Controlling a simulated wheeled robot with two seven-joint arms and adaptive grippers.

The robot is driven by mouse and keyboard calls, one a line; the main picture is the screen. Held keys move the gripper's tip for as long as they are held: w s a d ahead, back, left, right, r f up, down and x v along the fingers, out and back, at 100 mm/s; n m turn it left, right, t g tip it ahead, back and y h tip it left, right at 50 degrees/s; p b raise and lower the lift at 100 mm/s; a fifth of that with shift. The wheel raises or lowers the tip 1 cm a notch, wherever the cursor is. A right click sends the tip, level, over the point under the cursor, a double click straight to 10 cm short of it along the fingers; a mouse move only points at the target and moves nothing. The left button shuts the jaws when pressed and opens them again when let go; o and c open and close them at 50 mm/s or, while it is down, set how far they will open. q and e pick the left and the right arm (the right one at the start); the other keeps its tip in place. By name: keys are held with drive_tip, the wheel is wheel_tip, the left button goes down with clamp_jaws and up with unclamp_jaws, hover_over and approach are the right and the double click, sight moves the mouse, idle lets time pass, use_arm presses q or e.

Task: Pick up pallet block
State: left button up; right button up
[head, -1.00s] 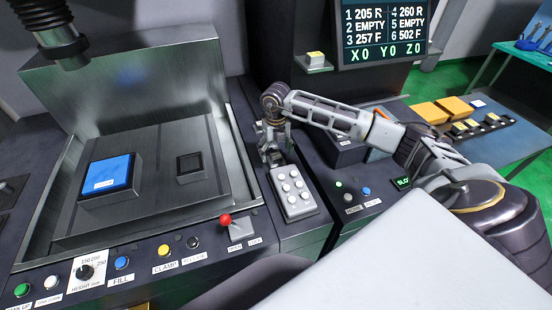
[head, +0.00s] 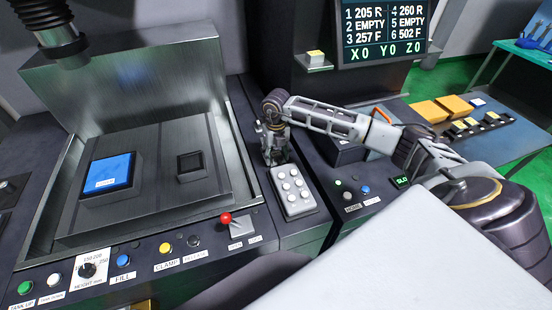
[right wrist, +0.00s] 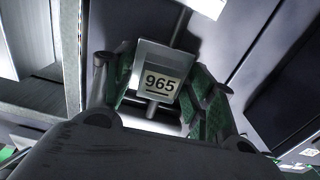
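My right gripper (head: 275,160) points down beside the grey keypad, on the strip between the tank and the right console. In the right wrist view its green-padded fingers (right wrist: 162,80) stand on both sides of a small grey block (right wrist: 154,58) with a plate marked 965. The block lies between the fingers, close to both pads; whether they press on it is unclear. The head view hardly shows this block behind the fingers. A blue block (head: 108,172) with a white label sits in the tank on the left. My left gripper is not in view.
A grey keypad (head: 293,190) and a red-knobbed lever (head: 226,218) are close to the gripper. A dark square socket (head: 190,165) is in the tank. Yellow blocks (head: 441,108) lie on the right table. A small shelf (head: 314,65) stands behind.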

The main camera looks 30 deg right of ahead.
sight(276, 154)
clamp_jaws()
idle(0.3)
drive_tip(key=shift+r, duration=0.45)
wheel_tip(276, 154, up, 9)
drive_tip(key=shift+r+b, duration=0.1)
drive_tip(key=shift+b, duration=0.9)
